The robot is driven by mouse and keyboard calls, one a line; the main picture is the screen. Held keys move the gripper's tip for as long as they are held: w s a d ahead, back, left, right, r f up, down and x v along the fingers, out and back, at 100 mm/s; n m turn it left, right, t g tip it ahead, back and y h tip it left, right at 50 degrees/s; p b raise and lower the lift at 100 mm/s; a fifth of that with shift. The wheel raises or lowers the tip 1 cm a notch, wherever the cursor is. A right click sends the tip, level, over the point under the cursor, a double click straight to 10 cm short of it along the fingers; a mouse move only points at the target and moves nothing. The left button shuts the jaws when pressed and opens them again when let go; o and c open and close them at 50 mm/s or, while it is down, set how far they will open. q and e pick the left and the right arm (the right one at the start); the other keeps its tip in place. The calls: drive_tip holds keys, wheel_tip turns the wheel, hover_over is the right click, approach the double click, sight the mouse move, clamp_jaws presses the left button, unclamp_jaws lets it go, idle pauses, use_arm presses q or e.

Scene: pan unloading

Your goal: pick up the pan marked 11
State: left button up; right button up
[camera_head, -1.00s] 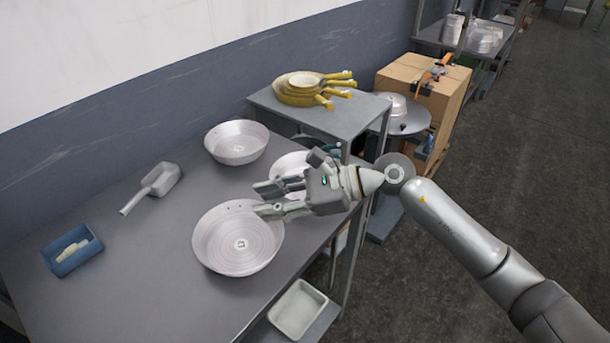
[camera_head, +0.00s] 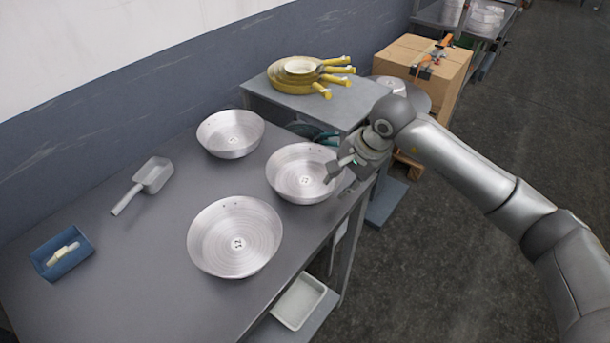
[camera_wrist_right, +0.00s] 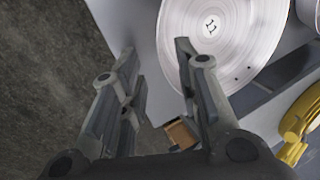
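The pan marked 11 (camera_wrist_right: 225,30) shows in the right wrist view as a round silver pan with its mark readable. From its place beside the gripper, it is the middle pan (camera_head: 298,182) in the head view, near the table's right edge; its mark is too small there to read surely. My right gripper (camera_head: 337,169) is over that pan's right rim, pointing down. In the right wrist view its two fingers (camera_wrist_right: 155,55) are apart with nothing held between them. Whether a finger touches the rim I cannot tell. My left gripper is not in view.
Two more silver pans stand on the grey table (camera_head: 140,285): one in front (camera_head: 230,258) and one behind (camera_head: 231,134). A scoop (camera_head: 153,175) and a blue tray (camera_head: 62,255) lie left. Yellow-handled pans (camera_head: 303,75) are stacked on a side table.

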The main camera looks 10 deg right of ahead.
sight(336, 188)
drive_tip(key=shift+w+a+f+p, duration=0.1)
drive_tip(key=shift+a+f+p, duration=0.05)
drive_tip(key=shift+f+p, duration=0.2)
drive_tip(key=p+x, duration=0.1)
drive_tip(key=x, duration=0.2)
drive_tip(key=shift+w+a+f, duration=0.1)
drive_tip(key=shift+w+f, duration=0.1)
drive_tip(key=shift+f, duration=0.05)
drive_tip(key=shift+w+f, duration=0.1)
drive_tip(key=shift+f, duration=0.25)
drive_tip(key=shift+c, duration=0.2)
clamp_jaws()
drive_tip(key=shift+r, duration=0.1)
